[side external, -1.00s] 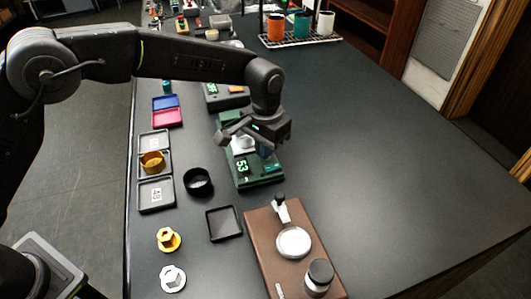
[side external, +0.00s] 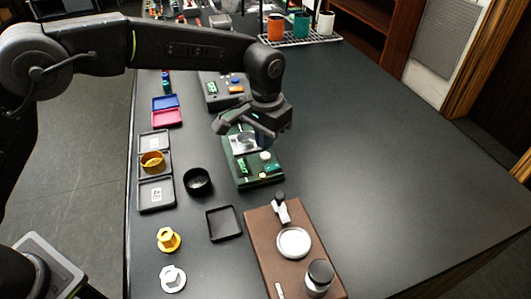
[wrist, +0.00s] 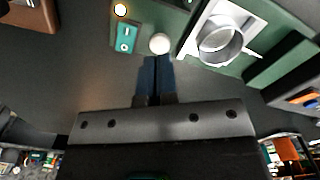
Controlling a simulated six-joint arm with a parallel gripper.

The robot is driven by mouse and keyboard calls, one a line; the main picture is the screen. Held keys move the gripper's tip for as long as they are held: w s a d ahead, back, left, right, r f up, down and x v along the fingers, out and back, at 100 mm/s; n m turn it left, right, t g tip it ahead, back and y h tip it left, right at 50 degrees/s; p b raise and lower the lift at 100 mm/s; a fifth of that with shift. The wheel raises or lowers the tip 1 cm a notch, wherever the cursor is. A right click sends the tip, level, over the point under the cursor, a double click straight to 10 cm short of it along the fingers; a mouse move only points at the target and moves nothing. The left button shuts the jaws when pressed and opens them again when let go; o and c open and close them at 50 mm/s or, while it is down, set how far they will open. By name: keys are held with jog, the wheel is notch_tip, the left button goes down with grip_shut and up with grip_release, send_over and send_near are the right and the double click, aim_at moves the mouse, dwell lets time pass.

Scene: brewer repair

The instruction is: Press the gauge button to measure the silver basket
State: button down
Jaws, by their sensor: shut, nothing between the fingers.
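The green gauge (side external: 258,180) stands on the dark bench in the side view, with a lit green display (side external: 241,165) whose digits are too small to read surely. The silver basket (wrist: 222,40) sits in a white holder on the gauge; in the side view it is partly hidden by my gripper. The round white gauge button (wrist: 160,43) is beside a teal switch (wrist: 125,37) and also shows in the side view (side external: 265,155). My gripper (wrist: 157,60) is shut and empty, its blue fingertips very near the button; I cannot tell whether they touch it.
A brown box (side external: 262,240) with a silver disc and black knob is in front. A black ring (side external: 197,181), a square black tray (side external: 223,224) and trays (side external: 156,194) lie left. Another grey device (side external: 212,100) stands behind. The bench's right side is clear.

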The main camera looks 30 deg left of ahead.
jog(key=shift+r, duration=0.65)
jog(key=shift+r, duration=0.1)
